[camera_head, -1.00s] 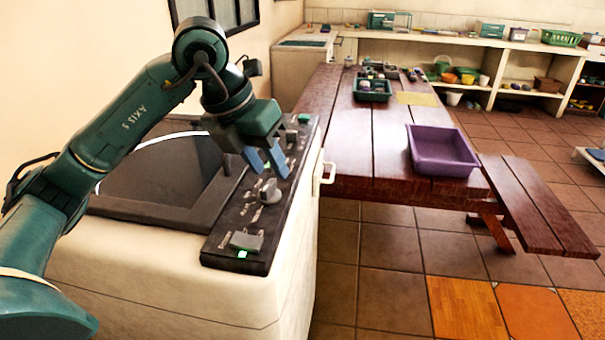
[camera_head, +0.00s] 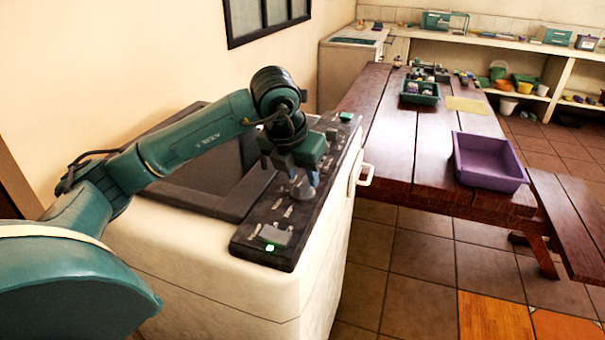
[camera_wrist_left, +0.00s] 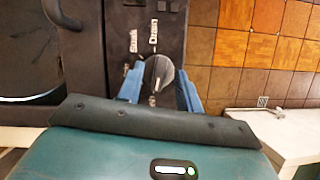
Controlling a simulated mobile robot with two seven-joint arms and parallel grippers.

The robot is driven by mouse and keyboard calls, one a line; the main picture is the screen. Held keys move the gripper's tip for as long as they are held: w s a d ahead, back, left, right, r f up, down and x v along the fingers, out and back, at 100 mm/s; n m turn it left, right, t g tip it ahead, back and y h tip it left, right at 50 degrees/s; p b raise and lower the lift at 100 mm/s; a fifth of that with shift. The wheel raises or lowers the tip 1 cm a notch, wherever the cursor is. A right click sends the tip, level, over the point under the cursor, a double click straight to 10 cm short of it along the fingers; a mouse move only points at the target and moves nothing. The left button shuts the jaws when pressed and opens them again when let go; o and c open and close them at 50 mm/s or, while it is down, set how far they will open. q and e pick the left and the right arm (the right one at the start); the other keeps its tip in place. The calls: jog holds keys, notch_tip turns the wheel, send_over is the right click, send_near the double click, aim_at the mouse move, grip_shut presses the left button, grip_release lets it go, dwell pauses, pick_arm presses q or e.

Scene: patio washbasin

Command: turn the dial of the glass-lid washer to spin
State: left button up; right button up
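The washer (camera_head: 190,255) has a cream body, a dark lid (camera_head: 205,178) and a dark control panel (camera_head: 262,222). A grey dial (camera_wrist_left: 159,72) sits on the panel between my left gripper's blue fingers in the left wrist view, with small white labels around it. My left gripper (camera_head: 305,188) is over the panel, pointing down, and partly hides the dial in the head view. Its fingers (camera_wrist_left: 160,84) are apart, one on each side of the dial; I cannot tell whether they touch it. My right gripper is not in view.
A grey switch (camera_head: 275,235) with a lit green light is at the panel's near end; a green one (camera_head: 346,117) is at the far end. A white handle (camera_head: 366,174) juts from the washer's side. A wooden table (camera_head: 428,160) carries a purple tub (camera_head: 488,163).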

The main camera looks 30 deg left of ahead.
pick_arm(q)
jog(key=shift+w+f, duration=0.25)
jog(key=shift+f, duration=0.35)
jog(key=shift+c, duration=0.4)
grip_shut()
